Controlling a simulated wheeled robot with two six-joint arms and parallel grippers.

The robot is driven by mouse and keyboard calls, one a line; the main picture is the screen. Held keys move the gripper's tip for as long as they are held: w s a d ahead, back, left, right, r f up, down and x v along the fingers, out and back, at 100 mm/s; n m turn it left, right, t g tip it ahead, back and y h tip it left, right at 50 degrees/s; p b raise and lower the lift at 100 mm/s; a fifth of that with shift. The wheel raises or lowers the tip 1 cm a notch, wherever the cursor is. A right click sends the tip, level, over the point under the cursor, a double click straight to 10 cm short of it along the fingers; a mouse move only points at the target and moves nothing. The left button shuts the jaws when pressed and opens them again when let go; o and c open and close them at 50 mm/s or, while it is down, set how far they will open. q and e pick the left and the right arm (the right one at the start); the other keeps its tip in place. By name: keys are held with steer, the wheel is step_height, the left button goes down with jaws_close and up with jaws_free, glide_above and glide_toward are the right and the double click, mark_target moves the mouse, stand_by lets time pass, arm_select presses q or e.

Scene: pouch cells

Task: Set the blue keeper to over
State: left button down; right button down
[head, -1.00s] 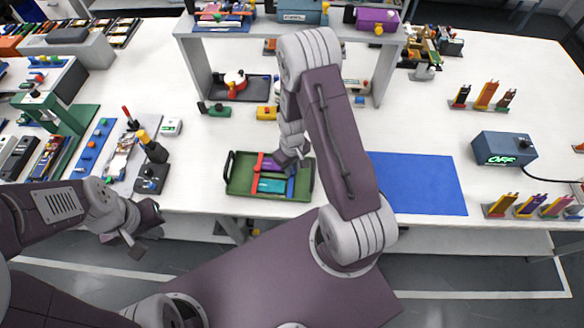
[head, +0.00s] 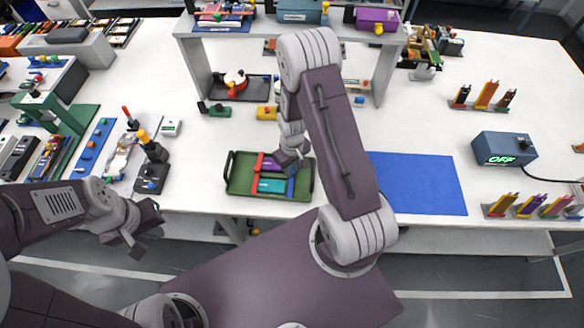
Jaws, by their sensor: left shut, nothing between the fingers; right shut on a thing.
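A dark green tray (head: 232,186) with black end handles lies near the front edge of the white table. It holds a teal block (head: 271,186), a red bar (head: 256,178) on its left and a blue keeper (head: 291,187) on its right. Purple and red parts lie along the back. My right gripper (head: 291,165) reaches down over the tray's back right, just above the blue keeper. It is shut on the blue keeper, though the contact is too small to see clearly. My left gripper (head: 134,243) is shut and empty, off the table's front edge.
A raised shelf (head: 290,32) stands behind the tray. A blue mat (head: 416,184) lies clear to the right. A box reading OFF (head: 503,149) stands at the far right. A black switch base (head: 151,179) and a blue strip (head: 94,148) lie on the left.

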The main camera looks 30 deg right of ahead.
stand_by(0.5)
steer(key=shift+w+a, duration=0.9)
steer(key=shift+a, duration=0.25)
steer(key=shift+s+d, duration=0.1)
steer(key=c, duration=1.2)
jaws_free()
steer(key=shift+c, duration=0.2)
